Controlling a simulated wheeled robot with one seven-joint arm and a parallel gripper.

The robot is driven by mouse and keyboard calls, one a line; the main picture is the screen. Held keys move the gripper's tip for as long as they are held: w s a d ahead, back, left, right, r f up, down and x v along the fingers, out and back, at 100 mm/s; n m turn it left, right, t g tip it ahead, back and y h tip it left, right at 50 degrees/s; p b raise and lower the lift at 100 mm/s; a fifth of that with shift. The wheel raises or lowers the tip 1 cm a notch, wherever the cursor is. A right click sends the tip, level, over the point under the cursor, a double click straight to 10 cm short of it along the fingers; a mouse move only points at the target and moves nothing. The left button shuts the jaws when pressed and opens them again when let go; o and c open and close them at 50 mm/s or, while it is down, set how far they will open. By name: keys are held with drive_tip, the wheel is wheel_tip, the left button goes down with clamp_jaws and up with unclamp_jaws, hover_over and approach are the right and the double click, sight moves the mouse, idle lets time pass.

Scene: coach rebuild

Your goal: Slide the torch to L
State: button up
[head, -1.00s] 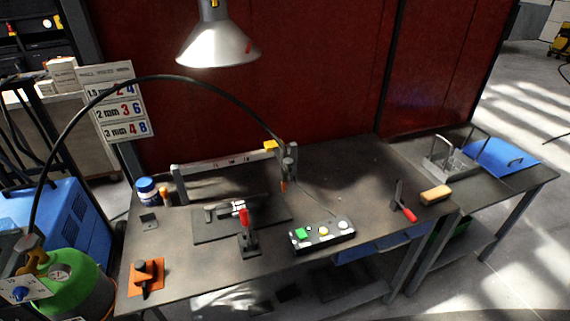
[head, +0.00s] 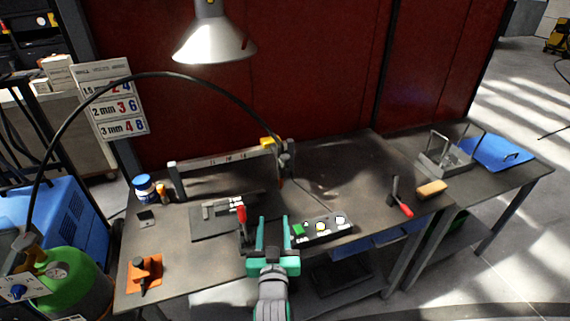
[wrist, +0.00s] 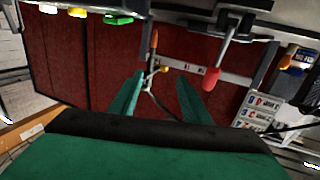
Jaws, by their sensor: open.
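The torch (head: 283,165) hangs at the right end of a pale marked rail (head: 225,159) at the back of the bench, beside a yellow piece (head: 267,143). A black hose arcs to it from the left. The rail's marks are too small to read surely. My gripper (head: 273,219) is open and empty, with teal fingers, at the front of the bench, well short of the torch. In the wrist view, the torch's orange tip (wrist: 154,40) and the rail (wrist: 205,71) show beyond the open fingers (wrist: 159,81).
A red-handled clamp (head: 241,214) stands just left of my gripper. A button box (head: 322,229) lies close on its right. A lamp (head: 214,42) hangs above. The back right of the bench is clear.

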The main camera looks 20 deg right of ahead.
drive_tip(key=m+h, duration=0.1)
approach(285, 160)
drive_tip(key=s, duration=0.1)
drive_tip(key=shift+h, duration=0.3)
drive_tip(key=x, duration=1)
drive_tip(key=shift+w+a+f, duration=0.15)
drive_tip(key=shift+w, duration=0.25)
clamp_jaws()
